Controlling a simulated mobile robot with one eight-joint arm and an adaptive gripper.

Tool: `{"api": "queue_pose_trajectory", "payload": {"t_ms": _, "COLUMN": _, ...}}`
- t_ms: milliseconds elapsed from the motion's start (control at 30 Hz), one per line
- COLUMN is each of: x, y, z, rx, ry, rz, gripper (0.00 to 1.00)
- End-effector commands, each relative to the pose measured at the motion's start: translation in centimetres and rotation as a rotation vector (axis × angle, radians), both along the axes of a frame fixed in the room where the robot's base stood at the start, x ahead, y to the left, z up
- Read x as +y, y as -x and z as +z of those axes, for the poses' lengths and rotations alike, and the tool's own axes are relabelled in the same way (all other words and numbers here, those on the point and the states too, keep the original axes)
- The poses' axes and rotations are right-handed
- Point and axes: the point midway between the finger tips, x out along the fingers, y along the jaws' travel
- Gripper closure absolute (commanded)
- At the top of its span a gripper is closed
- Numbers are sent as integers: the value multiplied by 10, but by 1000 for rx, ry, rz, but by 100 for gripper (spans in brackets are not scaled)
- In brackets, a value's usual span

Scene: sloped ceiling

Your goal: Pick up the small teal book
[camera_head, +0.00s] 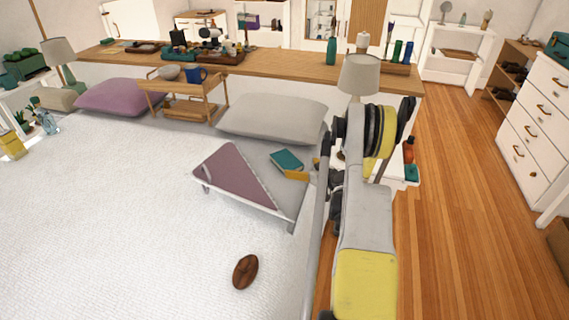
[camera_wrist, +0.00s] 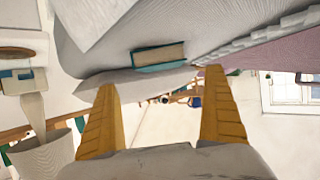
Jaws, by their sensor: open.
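The small teal book (camera_head: 287,161) lies on the bed, between the mauve-topped tray and the grey pillow. In the wrist view the book (camera_wrist: 160,58) shows its pale page edge and teal cover, just beyond the fingertips and roughly centred between them. My gripper (camera_wrist: 161,80) is open, with its two yellow fingers wide apart and nothing between them. In the head view my gripper (camera_head: 304,171) is partly hidden by my arm, and one yellow fingertip shows right at the book's near edge. I cannot tell whether it touches the book.
The mauve-topped tray (camera_head: 240,180) with a white frame stands close to the book's left. A grey pillow (camera_head: 272,118) lies behind it. A lamp (camera_head: 360,75) stands behind my arm. A brown oval object (camera_head: 245,271) lies on the open white bed (camera_head: 110,230).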

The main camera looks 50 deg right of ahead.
Motion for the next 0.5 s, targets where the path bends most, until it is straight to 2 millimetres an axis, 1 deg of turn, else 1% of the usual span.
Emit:
{"api": "queue_pose_trajectory", "payload": {"t_ms": 33, "x": -1, "y": -8, "z": -6, "rx": 0, "ry": 0, "rz": 2, "gripper": 0}}
{"api": "queue_pose_trajectory", "payload": {"t_ms": 100, "x": -4, "y": -20, "z": -11, "rx": 0, "ry": 1, "rz": 3, "gripper": 0}}
{"api": "queue_pose_trajectory", "payload": {"t_ms": 267, "x": -7, "y": -37, "z": -18, "rx": 1, "ry": 0, "rz": 2, "gripper": 0}}
{"api": "queue_pose_trajectory", "payload": {"t_ms": 500, "x": -13, "y": -71, "z": -32, "rx": 1, "ry": 0, "rz": 3, "gripper": 0}}
